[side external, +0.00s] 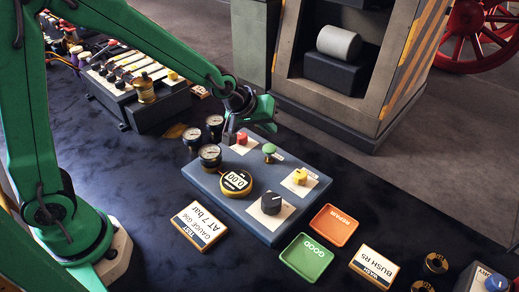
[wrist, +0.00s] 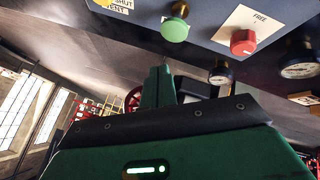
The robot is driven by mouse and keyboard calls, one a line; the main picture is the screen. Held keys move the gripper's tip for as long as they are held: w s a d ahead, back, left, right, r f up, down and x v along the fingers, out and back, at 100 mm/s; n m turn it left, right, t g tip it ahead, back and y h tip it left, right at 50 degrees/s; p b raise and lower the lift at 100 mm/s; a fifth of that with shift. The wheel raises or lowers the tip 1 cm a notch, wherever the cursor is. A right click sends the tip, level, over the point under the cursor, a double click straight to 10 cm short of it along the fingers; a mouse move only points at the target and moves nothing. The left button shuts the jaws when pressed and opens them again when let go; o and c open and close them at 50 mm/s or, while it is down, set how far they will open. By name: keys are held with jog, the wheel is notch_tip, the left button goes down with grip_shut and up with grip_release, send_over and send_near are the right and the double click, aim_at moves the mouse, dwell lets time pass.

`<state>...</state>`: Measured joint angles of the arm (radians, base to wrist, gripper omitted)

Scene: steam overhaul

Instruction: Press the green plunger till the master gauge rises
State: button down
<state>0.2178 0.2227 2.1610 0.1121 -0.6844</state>
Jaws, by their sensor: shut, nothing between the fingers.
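The green plunger (side external: 269,148) stands upright on a brass stem on the blue-grey panel (side external: 207,180). It also shows in the wrist view (wrist: 175,29), at the top centre. My gripper (side external: 269,126) is shut and empty, just beyond the plunger and above the panel; its tip appears apart from the plunger's cap. In the wrist view my gripper's green finger (wrist: 158,86) points up below the plunger. A round brass-rimmed digital gauge (side external: 236,181) reads 0.00. Several dial gauges, one of them here (side external: 210,155), stand at the panel's left; I cannot tell which is the master gauge.
A red button (side external: 242,138), a yellow control (side external: 300,176) and a black knob (side external: 271,203) share the panel. An orange REPAIR tray (side external: 334,225), a green GOOD tray (side external: 306,257) and a test card (side external: 199,225) lie in front.

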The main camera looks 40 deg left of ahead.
aim_at(269, 148)
jog(key=shift+f, duration=1.65)
jog(key=shift+f, duration=0.15)
dwell(0.9)
jog(key=shift+d+f, duration=0.1)
jog(key=shift+f, duration=0.15)
jog(key=shift+s+f, duration=0.15)
jog(key=shift+f, duration=1.25)
dwell(2.2)
jog(key=shift+r, duration=1.8)
